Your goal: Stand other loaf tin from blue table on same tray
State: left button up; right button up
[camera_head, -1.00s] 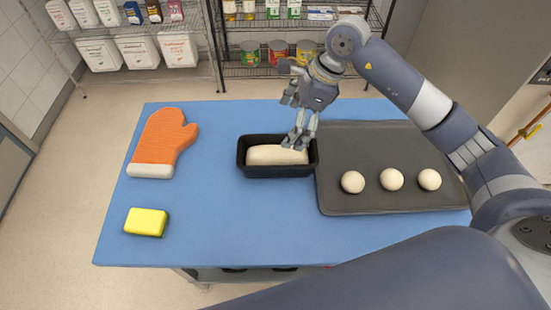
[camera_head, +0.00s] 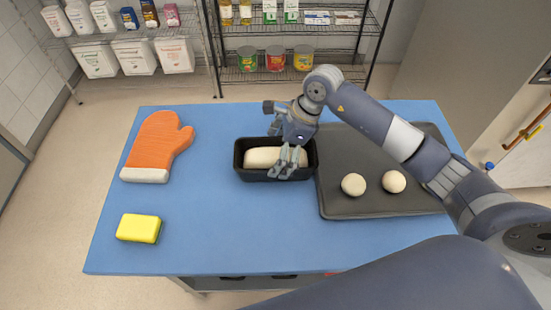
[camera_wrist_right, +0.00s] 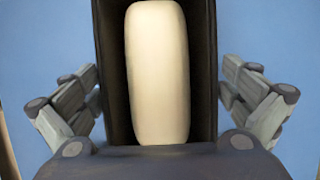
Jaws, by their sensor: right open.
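A black loaf tin (camera_head: 243,171) with a pale dough loaf (camera_head: 262,157) in it stands upright on the blue table (camera_head: 200,225), beside the left edge of a dark tray (camera_head: 345,208). My right gripper (camera_head: 286,165) is over the right part of the tin. In the right wrist view the tin (camera_wrist_right: 203,60) and the loaf (camera_wrist_right: 158,75) lie between the spread fingers, one on each side, with blue table showing between fingers and tin. The gripper is open and holds nothing. My left gripper is not in view.
Two dough balls (camera_head: 353,184) (camera_head: 394,181) show on the tray; my right arm covers its right part. An orange oven mitt (camera_head: 155,147) and a yellow sponge (camera_head: 138,228) lie on the left of the table. The table's front middle is clear. Wire shelves (camera_head: 290,75) stand behind.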

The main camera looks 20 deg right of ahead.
jog(key=shift+p+x, duration=0.5)
jog(key=shift+x, duration=1.5)
